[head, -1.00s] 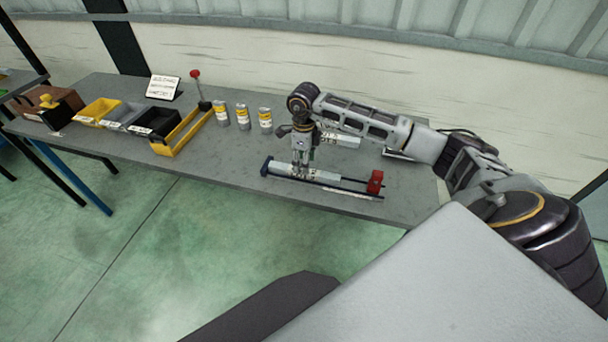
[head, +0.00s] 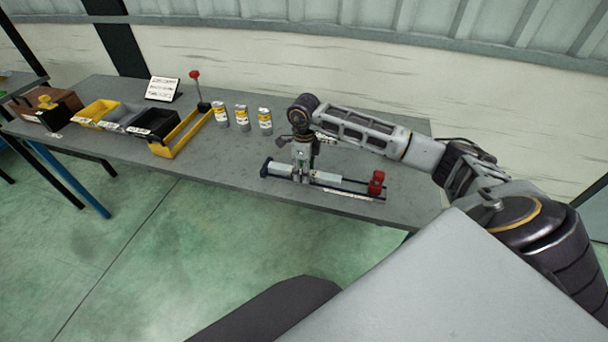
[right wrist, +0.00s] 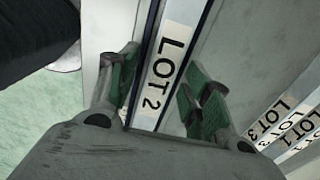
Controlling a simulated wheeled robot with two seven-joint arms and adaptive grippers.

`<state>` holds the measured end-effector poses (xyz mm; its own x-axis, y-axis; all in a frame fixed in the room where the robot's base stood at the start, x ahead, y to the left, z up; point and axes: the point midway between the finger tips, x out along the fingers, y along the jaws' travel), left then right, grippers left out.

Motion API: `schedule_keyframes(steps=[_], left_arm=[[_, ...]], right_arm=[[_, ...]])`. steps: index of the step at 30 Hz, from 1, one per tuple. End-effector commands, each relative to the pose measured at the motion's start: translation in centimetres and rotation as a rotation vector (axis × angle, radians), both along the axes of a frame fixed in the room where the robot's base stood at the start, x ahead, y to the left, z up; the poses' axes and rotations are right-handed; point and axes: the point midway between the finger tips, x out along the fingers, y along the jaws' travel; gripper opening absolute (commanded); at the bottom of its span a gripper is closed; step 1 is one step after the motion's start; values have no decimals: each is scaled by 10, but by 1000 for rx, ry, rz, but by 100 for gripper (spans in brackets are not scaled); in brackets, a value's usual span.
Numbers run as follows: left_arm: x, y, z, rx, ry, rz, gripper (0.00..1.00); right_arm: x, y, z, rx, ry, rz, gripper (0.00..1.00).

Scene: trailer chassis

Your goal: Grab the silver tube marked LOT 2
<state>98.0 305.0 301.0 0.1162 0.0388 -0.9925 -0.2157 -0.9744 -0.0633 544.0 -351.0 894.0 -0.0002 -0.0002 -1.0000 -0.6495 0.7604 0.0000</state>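The silver tube marked LOT 2 (right wrist: 165,70) shows in the right wrist view, its white label facing the camera. In the head view the tube (head: 268,170) lies lengthwise in a dark rail fixture (head: 345,193) with a red block (head: 376,183) at its right end. My right gripper (head: 302,180) points down over the tube. In the right wrist view its green-padded fingers (right wrist: 163,72) stand open on either side of the tube, with a visible gap on the right. Finger contact at the left side is unclear. My left gripper is not in view.
Other tubes with labels such as LOT 3 (right wrist: 268,118) lie to the right in the wrist view. Several yellow-labelled cans (head: 242,118), a red-knobbed lever (head: 196,88), a sign (head: 162,88) and bins (head: 98,110) stand left on the grey table (head: 225,170).

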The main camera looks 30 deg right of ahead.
Motion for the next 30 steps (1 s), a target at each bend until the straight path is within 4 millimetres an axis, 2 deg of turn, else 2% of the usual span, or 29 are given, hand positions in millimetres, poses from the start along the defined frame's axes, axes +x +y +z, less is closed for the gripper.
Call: schedule_keyframes(steps=[1,10,23,30], left_arm=[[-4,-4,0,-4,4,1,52],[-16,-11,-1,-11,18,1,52],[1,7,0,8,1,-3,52],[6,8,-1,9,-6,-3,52]], right_arm=[[0,0,0,0,0,0,39],[0,0,0,0,0,0,0],[1,0,4,1,-2,0,0],[1,0,24,0,-5,0,0]])
